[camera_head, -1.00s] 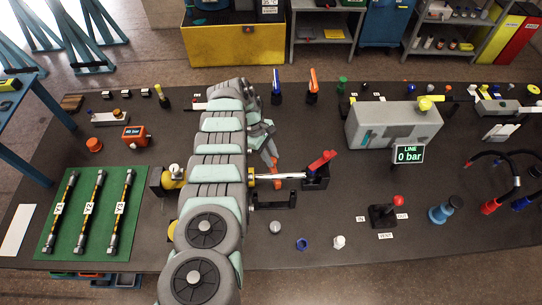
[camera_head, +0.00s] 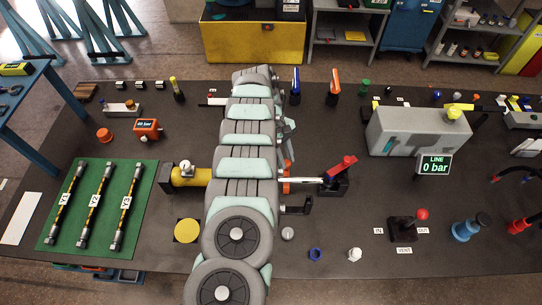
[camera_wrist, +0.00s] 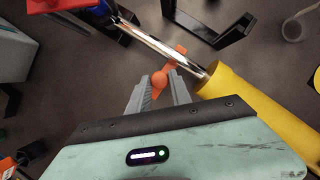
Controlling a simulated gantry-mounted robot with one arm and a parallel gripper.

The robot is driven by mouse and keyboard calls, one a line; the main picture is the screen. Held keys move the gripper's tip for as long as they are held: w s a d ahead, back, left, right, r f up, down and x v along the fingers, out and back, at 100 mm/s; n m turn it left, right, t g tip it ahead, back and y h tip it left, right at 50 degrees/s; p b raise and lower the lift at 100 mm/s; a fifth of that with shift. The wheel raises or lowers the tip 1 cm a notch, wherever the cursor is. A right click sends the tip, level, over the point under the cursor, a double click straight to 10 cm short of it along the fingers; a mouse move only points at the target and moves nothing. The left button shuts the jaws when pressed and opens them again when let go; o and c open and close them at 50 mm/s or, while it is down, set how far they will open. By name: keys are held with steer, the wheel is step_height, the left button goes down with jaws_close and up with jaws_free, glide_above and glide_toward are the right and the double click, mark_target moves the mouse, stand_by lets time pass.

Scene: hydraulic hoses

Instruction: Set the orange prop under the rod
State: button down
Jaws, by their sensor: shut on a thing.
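The bright metal rod (camera_head: 312,180) runs right from the yellow cylinder (camera_head: 190,177) to a black clevis block with a red handle. My arm hides part of it in the head view. In the wrist view the rod (camera_wrist: 150,42) comes out of the yellow cylinder (camera_wrist: 245,105). My gripper (camera_wrist: 158,92) is shut on the orange prop (camera_wrist: 160,80), close beside the rod. Orange parts show on both sides of the rod in the wrist view; I cannot tell whether the prop touches it. In the head view the orange prop (camera_head: 286,187) shows at the arm's right edge.
The black clevis block (camera_head: 335,187) with its red handle stands at the rod's right end. A black bracket (camera_head: 297,209) lies just in front of the rod. A grey block (camera_head: 415,130) stands behind right. The green mat (camera_head: 97,205) with hoses is at left.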

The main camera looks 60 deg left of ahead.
steer(key=c, duration=1.2)
jaws_free()
steer(key=b+v, duration=0.5)
steer(key=v, duration=0.5)
steer(key=shift+a+r, duration=0.1)
steer(key=shift+r, duration=0.3)
